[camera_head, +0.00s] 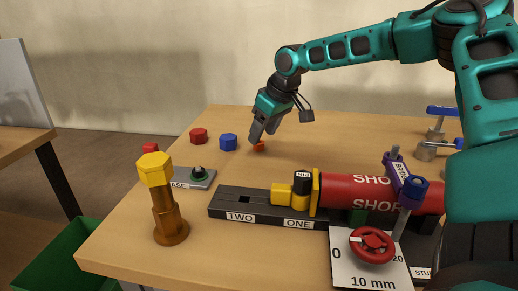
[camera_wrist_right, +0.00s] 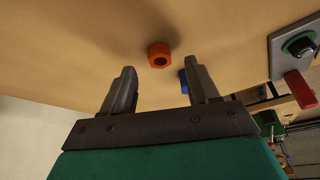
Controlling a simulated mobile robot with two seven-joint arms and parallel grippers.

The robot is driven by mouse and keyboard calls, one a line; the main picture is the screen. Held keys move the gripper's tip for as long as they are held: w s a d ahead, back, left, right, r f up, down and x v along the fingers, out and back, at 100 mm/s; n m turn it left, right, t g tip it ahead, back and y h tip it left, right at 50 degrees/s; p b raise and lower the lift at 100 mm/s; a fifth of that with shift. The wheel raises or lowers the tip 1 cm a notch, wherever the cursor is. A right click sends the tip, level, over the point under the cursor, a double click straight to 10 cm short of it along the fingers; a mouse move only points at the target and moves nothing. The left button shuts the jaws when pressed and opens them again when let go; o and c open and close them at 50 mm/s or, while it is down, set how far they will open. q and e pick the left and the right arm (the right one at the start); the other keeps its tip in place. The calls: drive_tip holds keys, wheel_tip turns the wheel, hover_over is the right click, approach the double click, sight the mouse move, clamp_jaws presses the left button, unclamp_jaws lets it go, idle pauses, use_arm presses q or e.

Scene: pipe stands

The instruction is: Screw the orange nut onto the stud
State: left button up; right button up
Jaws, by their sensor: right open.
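The orange nut (camera_head: 259,146) lies on the wooden table (camera_head: 330,146), partly hidden by my right gripper (camera_head: 257,136). My right gripper points down at it from above. In the right wrist view the nut (camera_wrist_right: 159,54) shows whole, with a dark hole, lying beyond and between the two spread fingertips (camera_wrist_right: 163,78). The fingers are open, empty and apart from the nut. A label reading "STU" (camera_head: 423,272) is at the lower right, cut off by my arm; I cannot make out a stud there. My left gripper is not in view.
A red nut (camera_head: 198,135) and a blue nut (camera_head: 228,142) lie left of the orange one. A grey plate (camera_head: 208,183) carries a dark, green-ringed post. A yellow-topped brass post (camera_head: 155,170), black rail (camera_head: 222,205), red cylinder (camera_head: 345,190) and red handwheel (camera_head: 372,245) stand nearer.

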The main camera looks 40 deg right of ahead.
sight(259, 146)
drive_tip(key=x, duration=0.3)
drive_tip(key=shift+s, duration=0.1)
drive_tip(key=shift+c, duration=0.3)
clamp_jaws()
